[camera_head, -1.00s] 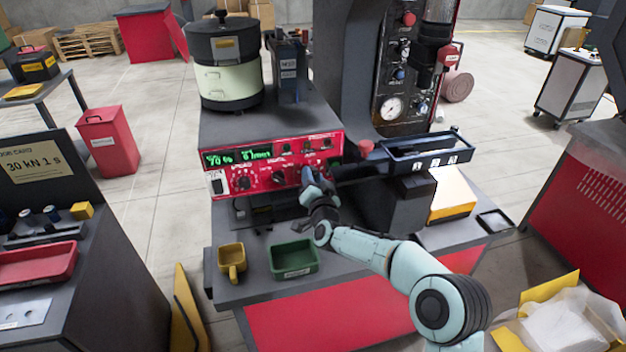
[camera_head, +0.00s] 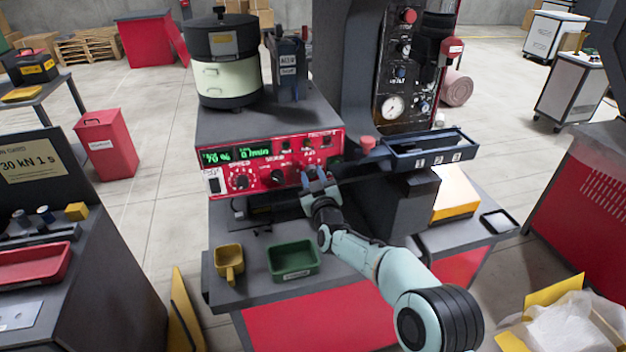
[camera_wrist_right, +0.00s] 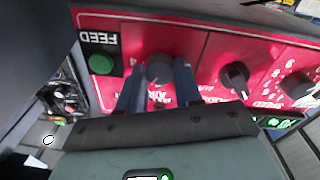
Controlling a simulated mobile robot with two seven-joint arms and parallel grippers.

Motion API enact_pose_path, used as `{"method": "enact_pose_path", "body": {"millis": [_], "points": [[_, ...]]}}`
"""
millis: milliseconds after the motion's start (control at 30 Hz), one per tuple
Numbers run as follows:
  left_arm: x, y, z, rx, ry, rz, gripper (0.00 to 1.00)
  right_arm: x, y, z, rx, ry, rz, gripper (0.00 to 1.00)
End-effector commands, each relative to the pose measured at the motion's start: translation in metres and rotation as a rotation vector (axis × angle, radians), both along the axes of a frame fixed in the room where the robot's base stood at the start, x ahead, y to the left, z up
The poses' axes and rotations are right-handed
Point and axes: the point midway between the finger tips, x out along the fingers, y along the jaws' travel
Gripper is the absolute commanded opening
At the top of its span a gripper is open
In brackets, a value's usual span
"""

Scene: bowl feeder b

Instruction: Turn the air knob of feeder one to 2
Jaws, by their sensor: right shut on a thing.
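The red control panel (camera_head: 225,182) of the feeder faces me in the head view. It bears a row of black knobs and a green display reading 70 % and a second value. My right gripper (camera_head: 314,177) is at the right part of the panel. In the right wrist view, which shows the panel upside down, my right gripper (camera_wrist_right: 160,84) is shut on a dark round knob (camera_wrist_right: 160,66), the air knob, with a finger on each side. Its pointer and much of its scale are hidden. My left gripper is not in view.
In the wrist view a green FEED button (camera_wrist_right: 101,64) is beside the held knob, and another black knob (camera_wrist_right: 234,76) is on its other side. A dark feed rail tray (camera_head: 430,150) extends right of the panel. A green bin (camera_head: 293,262) and yellow scoop (camera_head: 229,262) sit below.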

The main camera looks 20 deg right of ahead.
Motion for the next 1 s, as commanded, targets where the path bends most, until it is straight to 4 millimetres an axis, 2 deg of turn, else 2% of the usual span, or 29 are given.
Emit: {"method": "enact_pose_path", "body": {"millis": [200,500,1000], "points": [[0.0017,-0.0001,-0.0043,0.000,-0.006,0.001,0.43,0.0000,-0.0002,-0.0001,-0.193,0.000,0.000,0.04],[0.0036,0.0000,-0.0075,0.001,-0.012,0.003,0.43,0.0000,-0.0004,0.0001,-0.391,0.000,0.000,0.04],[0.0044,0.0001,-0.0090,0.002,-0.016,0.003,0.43,0.0000,-0.0012,0.0004,-0.499,0.001,-0.001,0.04]]}}
